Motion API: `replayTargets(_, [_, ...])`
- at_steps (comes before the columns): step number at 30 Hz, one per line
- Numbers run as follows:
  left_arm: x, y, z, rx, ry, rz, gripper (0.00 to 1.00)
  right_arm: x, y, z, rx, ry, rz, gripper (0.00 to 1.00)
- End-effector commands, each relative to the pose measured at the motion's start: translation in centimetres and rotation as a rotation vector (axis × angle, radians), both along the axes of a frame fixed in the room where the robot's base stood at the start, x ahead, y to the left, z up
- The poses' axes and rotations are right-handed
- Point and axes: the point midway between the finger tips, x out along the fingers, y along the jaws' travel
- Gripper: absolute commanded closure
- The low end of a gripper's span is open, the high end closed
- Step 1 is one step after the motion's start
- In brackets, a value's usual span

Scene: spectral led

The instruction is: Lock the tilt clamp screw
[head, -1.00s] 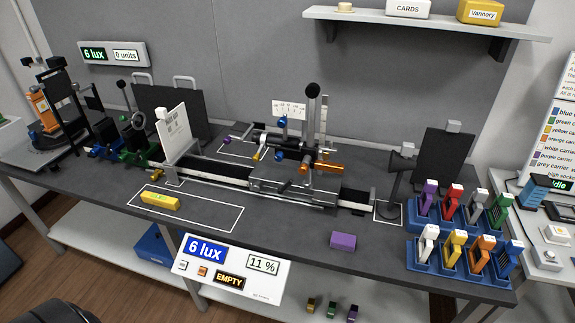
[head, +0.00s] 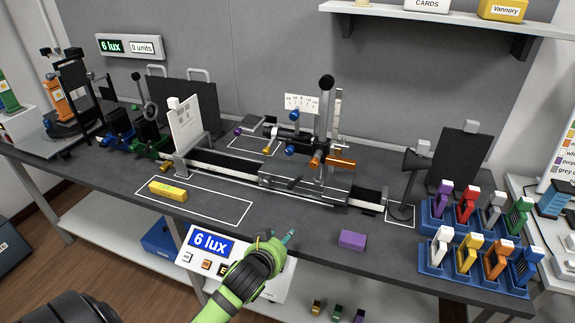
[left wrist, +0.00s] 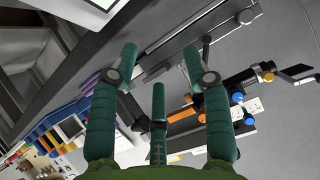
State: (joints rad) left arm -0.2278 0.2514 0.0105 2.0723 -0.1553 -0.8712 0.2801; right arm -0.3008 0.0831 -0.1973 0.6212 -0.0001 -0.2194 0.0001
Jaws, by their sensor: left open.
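An optical carriage (head: 300,185) with a tall post (head: 325,115) sits on the rail at the middle of the bench. Its coloured screws include an orange handle (head: 340,162), a blue knob (head: 290,149) and a purple knob (head: 238,132). I cannot tell which is the tilt clamp screw. My left gripper (head: 276,240) is open and empty at the bench's front edge, below and in front of the carriage. In the left wrist view its green fingers (left wrist: 158,70) are spread, with an orange part (left wrist: 182,116) and blue knobs (left wrist: 238,97) beyond them.
A yellow block (head: 168,191) and a purple block (head: 352,240) lie on the bench. A lux display panel (head: 205,246) is at the front edge beside my gripper. Coloured carriers in blue racks (head: 432,262) stand at the right. A shelf (head: 420,12) hangs above.

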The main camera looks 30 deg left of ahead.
Motion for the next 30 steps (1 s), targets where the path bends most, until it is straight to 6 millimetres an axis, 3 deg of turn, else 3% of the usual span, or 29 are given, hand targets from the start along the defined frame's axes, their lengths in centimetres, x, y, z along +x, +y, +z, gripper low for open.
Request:
replayTargets(1, [1.8,1.2,1.5,0.011,-0.070,0.010,0.52,0.0,-0.1,0.0,-0.001,0.000,-0.001,0.52])
replayTargets(6, [6.6,4.6,6.9,0.036,-0.301,0.025,0.52,0.0,0.0,-0.1,-0.001,0.000,-0.001,0.52])
replayTargets(12, [10.0,7.2,12.4,0.054,-0.508,0.013,0.52,0.0,0.0,-0.1,0.000,0.000,0.000,0.52])
replayTargets(16, [11.0,7.8,13.4,0.057,-0.543,0.008,0.52,0.0,0.0,0.1,0.000,0.001,0.000,0.52])
replayTargets(30, [16.6,9.0,13.3,0.055,-0.540,0.008,0.52,0.0,0.5,0.9,0.007,0.001,0.003,0.52])
